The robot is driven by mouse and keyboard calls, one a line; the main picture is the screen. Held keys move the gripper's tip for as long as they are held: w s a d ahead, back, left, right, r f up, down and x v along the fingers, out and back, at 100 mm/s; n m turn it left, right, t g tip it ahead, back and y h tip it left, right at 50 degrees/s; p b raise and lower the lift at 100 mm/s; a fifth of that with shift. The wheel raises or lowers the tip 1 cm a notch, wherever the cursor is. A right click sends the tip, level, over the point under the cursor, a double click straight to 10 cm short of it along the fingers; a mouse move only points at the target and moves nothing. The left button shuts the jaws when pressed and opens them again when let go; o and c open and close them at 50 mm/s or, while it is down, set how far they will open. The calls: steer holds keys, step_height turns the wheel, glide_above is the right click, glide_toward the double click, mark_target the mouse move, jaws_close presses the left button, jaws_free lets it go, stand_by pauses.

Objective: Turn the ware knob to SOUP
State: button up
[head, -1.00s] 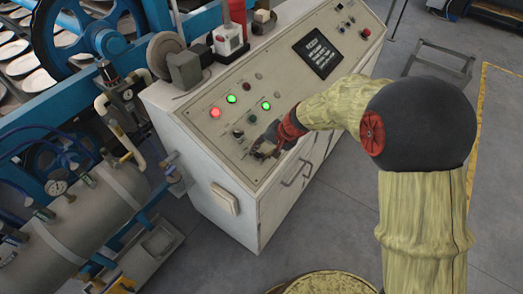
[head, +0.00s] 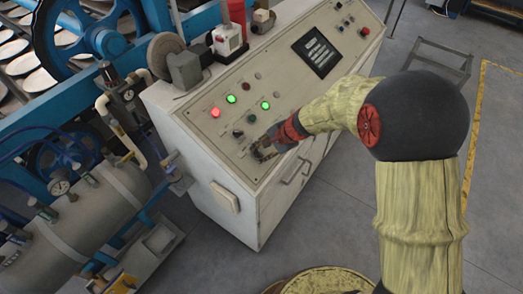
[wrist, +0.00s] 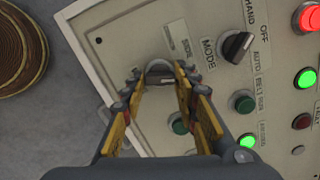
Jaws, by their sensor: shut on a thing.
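The ware knob (wrist: 158,69) is a grey rotary knob near the corner of the sloped panel, at the top middle of the wrist view. My gripper (wrist: 160,77) is shut on it, with one yellow-and-dark finger on each side. In the head view my gripper (head: 264,150) is down at the panel's near edge and hides the knob. A small label plate (wrist: 178,38) lies beside the knob, but its words are too small to read. Which position the knob points to cannot be told.
The black MODE knob (wrist: 237,45) is close by on the panel. A green button (wrist: 179,123) is right beside my finger. Lit red (head: 215,113) and green lamps and a dark display (head: 318,51) are farther along. A drawer handle (head: 295,171) juts from the cabinet front.

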stand_by(0.4)
steer(key=o, duration=1.1)
steer(key=v, duration=1.2)
